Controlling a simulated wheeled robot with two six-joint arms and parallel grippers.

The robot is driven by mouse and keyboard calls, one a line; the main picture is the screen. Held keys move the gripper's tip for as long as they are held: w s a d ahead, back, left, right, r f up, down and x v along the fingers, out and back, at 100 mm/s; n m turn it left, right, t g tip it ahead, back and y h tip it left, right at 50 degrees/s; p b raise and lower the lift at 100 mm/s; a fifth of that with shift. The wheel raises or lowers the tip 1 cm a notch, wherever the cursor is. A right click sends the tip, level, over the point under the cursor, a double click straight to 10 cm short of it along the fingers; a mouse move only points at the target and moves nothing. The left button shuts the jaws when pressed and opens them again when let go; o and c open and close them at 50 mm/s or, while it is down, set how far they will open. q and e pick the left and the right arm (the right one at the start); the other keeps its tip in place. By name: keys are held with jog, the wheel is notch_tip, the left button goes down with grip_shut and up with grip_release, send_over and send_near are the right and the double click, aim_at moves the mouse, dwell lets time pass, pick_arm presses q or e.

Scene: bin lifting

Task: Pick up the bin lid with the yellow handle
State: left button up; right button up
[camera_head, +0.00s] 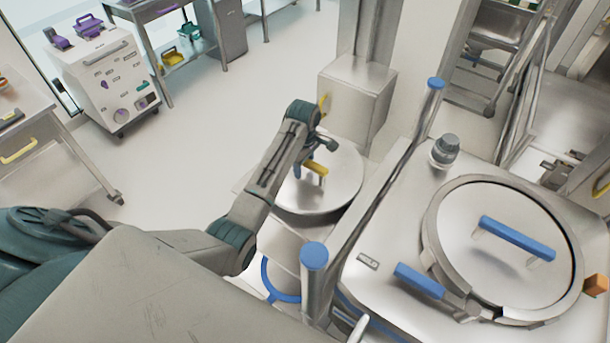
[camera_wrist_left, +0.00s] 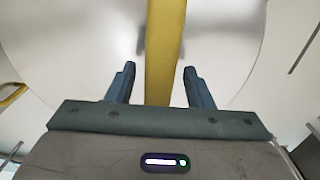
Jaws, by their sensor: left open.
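The bin lid (camera_head: 338,186) is a round silver disc at the middle of the head view, and it fills the upper part of the left wrist view (camera_wrist_left: 95,45). Its yellow handle (camera_head: 317,167) is a bar across the top, partly hidden by my left arm. In the left wrist view the handle (camera_wrist_left: 165,55) runs between the two fingers of my left gripper (camera_wrist_left: 158,85), which is open, with a gap on each side. In the head view my left gripper (camera_head: 312,160) is just over the handle. My right gripper is not in view.
A steel vessel with a round lid (camera_head: 470,255) and blue handle (camera_head: 517,238) stands at the right. Blue-capped posts (camera_head: 314,257) rise beside the bin. A steel box-based column (camera_head: 357,100) stands behind the lid. A white cart (camera_head: 103,80) is at the far left. Floor between is clear.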

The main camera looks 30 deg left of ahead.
pick_arm(q)
jog(key=shift+d, duration=0.1)
jog(key=shift+f, duration=0.25)
jog(key=shift+w+a+f, duration=0.15)
jog(key=shift+a+f, duration=0.05)
jog(key=shift+a, duration=0.05)
jog(key=shift+d+r, duration=0.1)
grip_shut()
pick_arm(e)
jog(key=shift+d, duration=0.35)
